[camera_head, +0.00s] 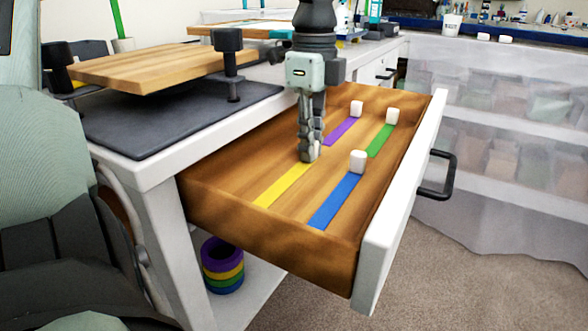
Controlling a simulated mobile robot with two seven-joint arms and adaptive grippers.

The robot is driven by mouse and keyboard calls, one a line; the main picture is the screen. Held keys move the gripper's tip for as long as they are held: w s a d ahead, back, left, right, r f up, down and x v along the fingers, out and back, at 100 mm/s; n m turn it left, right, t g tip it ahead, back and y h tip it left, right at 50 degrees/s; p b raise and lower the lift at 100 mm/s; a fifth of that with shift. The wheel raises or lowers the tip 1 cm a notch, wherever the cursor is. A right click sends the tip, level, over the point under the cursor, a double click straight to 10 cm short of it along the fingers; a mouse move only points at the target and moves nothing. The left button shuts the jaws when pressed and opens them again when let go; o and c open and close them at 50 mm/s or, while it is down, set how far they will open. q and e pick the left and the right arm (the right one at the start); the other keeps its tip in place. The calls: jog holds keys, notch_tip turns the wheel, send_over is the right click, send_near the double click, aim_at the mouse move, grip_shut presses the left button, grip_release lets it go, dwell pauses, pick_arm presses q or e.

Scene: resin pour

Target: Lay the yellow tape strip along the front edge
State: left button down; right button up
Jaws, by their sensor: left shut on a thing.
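The yellow tape strip (284,184) lies flat on the floor of the open wooden drawer (262,246), towards its near left side. My left gripper (309,158) points straight down into the drawer, and its fingers are closed at the far end of the yellow strip. The other strips carry a white block at their far end; at the yellow strip's end the fingers hide whatever is there. The wooden board (150,68) sits raised above a dark mat (175,118) on the white bench, with black clamps at its edges. My right gripper is not in view.
Blue (335,200), purple (342,131) and green (381,140) strips lie in the same drawer with white blocks. The white drawer front (395,215) has a dark handle (440,175). Coloured tape rolls (222,264) are stacked on the shelf below. A second board stands behind.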

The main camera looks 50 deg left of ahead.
pick_arm(q)
jog(key=shift+s, duration=0.15)
jog(key=shift+r+p, duration=0.45)
jog(key=shift+r, duration=0.4)
jog(key=shift+r, duration=0.2)
jog(key=shift+r+p, duration=0.4)
jog(key=shift+r, duration=0.05)
jog(key=shift+r+p, duration=1.55)
jog(key=shift+r, duration=1.05)
jog(key=shift+f, duration=0.1)
